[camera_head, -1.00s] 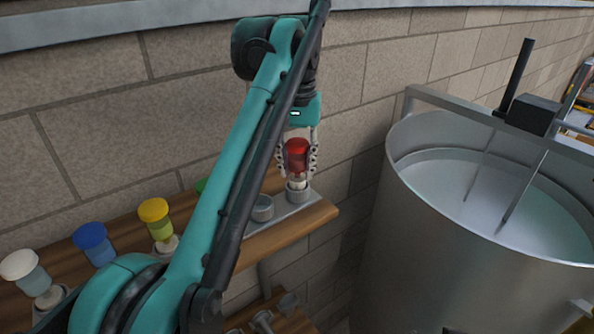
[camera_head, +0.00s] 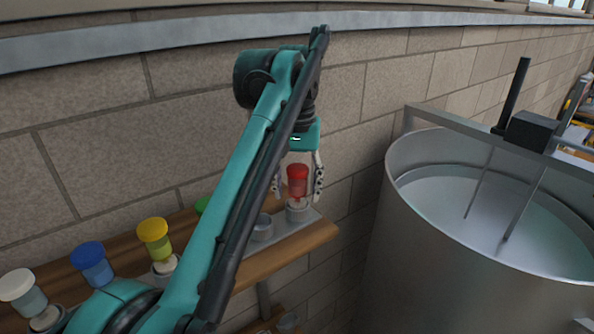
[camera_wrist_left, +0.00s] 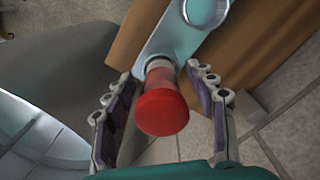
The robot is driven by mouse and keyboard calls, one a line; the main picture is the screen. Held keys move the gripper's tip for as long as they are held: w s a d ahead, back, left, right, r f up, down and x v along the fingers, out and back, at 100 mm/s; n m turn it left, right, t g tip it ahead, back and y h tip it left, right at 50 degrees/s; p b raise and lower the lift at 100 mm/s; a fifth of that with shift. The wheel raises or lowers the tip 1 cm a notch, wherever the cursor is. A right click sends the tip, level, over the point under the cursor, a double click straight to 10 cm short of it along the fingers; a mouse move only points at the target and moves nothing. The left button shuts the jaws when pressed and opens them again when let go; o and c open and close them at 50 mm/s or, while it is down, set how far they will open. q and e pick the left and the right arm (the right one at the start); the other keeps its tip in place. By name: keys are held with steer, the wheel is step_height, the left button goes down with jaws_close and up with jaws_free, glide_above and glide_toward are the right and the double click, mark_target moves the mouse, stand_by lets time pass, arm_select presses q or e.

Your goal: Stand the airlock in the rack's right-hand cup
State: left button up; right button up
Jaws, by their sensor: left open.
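The red-capped airlock (camera_head: 297,182) stands upright in the rack's right-hand cup (camera_head: 298,213) at the shelf's right end. The grey rack plate (camera_head: 283,229) also holds an empty cup (camera_head: 262,228) to the left. My left gripper (camera_head: 298,192) is open, with a finger on each side of the airlock and a gap to it. In the left wrist view the airlock's red cap (camera_wrist_left: 162,112) lies between the spread fingers (camera_wrist_left: 163,120), and the rack plate (camera_wrist_left: 170,42) is behind it. My right gripper is not in view.
Airlocks with white (camera_head: 16,284), blue (camera_head: 87,254) and yellow (camera_head: 153,230) caps stand along the wooden shelf (camera_head: 290,250), and a green cap (camera_head: 202,204) is partly behind my arm. A large steel vat (camera_head: 440,250) stands at right. A brick wall backs the shelf.

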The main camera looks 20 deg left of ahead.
arm_select(q)
step_height(320, 180, up, 11)
steer(key=p, duration=0.3)
steer(key=shift+f, duration=0.15)
steer(key=shift+r+p, duration=0.55)
steer(key=shift+p, duration=0.15)
